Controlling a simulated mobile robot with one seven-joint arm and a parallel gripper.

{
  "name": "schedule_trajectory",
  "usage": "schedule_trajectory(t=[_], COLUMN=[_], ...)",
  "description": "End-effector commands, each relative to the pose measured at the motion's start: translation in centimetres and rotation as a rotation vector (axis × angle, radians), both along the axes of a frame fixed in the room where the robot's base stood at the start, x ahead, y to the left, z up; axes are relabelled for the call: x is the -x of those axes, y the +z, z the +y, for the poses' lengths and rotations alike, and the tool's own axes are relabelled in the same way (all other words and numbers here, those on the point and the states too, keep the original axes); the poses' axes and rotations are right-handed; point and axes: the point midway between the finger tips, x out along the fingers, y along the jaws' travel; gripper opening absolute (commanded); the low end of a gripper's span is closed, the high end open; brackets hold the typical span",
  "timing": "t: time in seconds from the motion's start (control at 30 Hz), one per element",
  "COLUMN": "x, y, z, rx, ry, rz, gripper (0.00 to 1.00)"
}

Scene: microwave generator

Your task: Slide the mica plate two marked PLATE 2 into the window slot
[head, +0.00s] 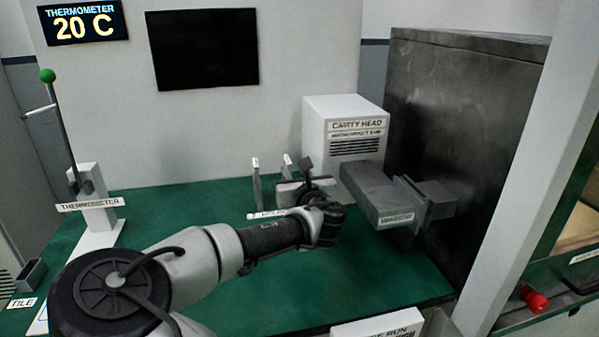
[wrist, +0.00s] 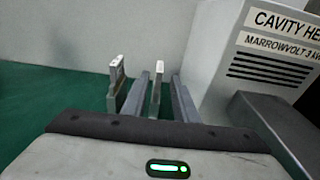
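Two thin upright plates stand near the middle of the green bench, a left one (head: 256,182) and a right one (head: 287,163). In the wrist view the left plate (wrist: 117,82) is outside my fingers. The other plate (wrist: 157,88) appears between them, with gaps on both sides. My gripper (wrist: 160,92) is open; in the head view it (head: 292,184) is partly hidden by my wrist. Which plate is PLATE 2 cannot be read. A grey waveguide (head: 370,190) with a flange joint (head: 411,200) lies to the right. Its small label is unreadable, and the slot opening is not clearly visible.
The white cavity head box (head: 342,118) stands behind the waveguide, close to my gripper's right. A dark metal cabinet (head: 455,140) bounds the right side. The thermometer stand (head: 93,205) is at left. Green bench (head: 185,200) is clear between stand and plates.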

Motion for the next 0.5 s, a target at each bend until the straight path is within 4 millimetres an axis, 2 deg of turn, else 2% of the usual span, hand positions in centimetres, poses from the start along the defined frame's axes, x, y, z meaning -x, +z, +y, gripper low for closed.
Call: schedule_trajectory(t=[0.5], x=[-4.9], y=[-0.7], z=[0.9], rx=[-0.002], ry=[-0.002], rz=[0.000], gripper=[0.27])
